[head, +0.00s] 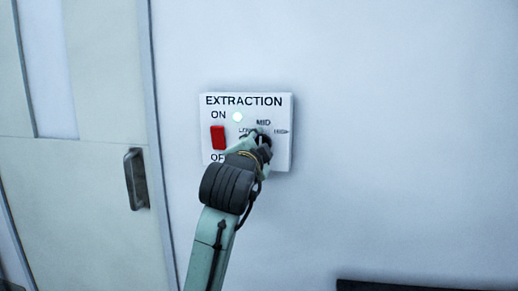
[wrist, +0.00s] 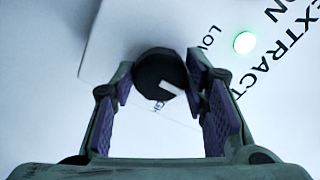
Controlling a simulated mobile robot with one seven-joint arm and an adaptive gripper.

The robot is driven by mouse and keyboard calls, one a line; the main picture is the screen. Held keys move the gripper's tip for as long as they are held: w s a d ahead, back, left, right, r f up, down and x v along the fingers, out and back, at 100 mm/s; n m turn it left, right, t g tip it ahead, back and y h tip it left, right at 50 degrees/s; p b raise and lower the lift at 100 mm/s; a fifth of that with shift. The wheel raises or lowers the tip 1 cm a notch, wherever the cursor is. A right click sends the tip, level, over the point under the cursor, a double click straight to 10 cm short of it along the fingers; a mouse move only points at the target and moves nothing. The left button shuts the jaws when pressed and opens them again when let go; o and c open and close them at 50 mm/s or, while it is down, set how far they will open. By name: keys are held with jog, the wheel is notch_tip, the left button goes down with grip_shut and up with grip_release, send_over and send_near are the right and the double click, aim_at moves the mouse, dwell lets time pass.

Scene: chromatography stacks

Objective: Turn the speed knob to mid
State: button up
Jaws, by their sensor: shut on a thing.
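The speed knob (wrist: 153,72) is round and black with a white pointer mark. In the wrist view the mark points to the lower right, between the LOW lettering and the partly hidden HIGH lettering. The MID label (head: 263,122) shows above the knob in the head view; I cannot make it out in the wrist view. My gripper (wrist: 158,70) is shut on the knob, one finger on each side. In the head view my gripper (head: 262,140) covers most of the knob and the panel's lower middle.
The white EXTRACTION panel (head: 284,160) is on a pale wall. It has a red ON/OFF switch (head: 218,137) and a lit, greenish light (head: 237,117) left of the knob. A door with a dark handle (head: 136,179) is at left. The wall right of the panel is clear.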

dwell(0.3)
jog(key=o, duration=1.1)
jog(key=shift+o, duration=0.2)
jog(key=s+a, duration=0.2)
jog(key=s, duration=1)
jog(key=shift+a, duration=0.2)
jog(key=shift+w, duration=0.1)
